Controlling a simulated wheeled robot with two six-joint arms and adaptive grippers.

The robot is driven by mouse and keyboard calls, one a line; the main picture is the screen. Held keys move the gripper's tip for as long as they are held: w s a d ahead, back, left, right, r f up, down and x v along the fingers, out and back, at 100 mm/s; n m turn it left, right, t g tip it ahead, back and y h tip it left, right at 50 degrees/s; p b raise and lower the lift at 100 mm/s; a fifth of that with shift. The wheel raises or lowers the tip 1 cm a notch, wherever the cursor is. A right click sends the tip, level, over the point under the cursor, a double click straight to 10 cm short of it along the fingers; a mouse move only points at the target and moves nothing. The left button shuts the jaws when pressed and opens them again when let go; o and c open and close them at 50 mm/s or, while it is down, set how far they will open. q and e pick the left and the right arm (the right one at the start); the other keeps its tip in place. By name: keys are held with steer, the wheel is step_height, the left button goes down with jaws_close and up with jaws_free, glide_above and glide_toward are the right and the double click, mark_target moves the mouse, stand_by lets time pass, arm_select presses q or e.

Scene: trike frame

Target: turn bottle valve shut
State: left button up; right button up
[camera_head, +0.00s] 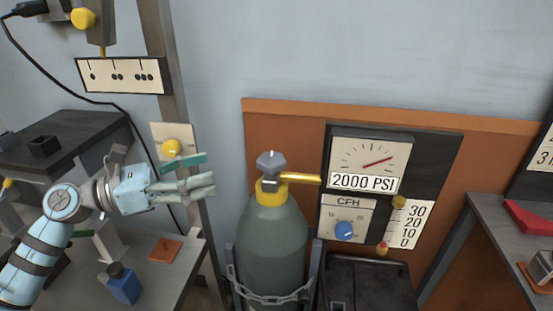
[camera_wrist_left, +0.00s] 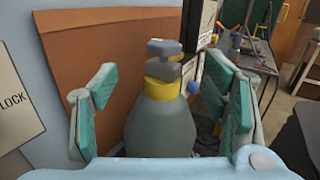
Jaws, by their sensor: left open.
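The grey-green gas bottle (camera_head: 271,243) stands upright in front of a brown board. Its valve is a grey knob (camera_head: 270,161) on a yellow collar (camera_head: 268,186), with a yellow outlet pipe (camera_head: 300,178) pointing right. My left gripper (camera_head: 210,174) is open and empty, to the left of the valve and apart from it. In the left wrist view the valve knob (camera_wrist_left: 164,48) and bottle (camera_wrist_left: 160,122) lie ahead, between the two green-padded fingers (camera_wrist_left: 158,100). My right gripper is not in view.
A gauge panel (camera_head: 436,152) reading 2000 PSI is right of the valve, with a blue flow knob (camera_head: 344,230) below. A chain (camera_head: 270,297) crosses the bottle.

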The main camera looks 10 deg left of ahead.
arm_select(q)
glide_toward(271, 158)
steer(key=d, duration=0.2)
steer(key=shift+m+g, duration=0.3)
steer(key=x, duration=0.5)
steer(key=w+x, duration=0.1)
steer(key=x, duration=0.2)
steer(key=shift+w+a, duration=0.15)
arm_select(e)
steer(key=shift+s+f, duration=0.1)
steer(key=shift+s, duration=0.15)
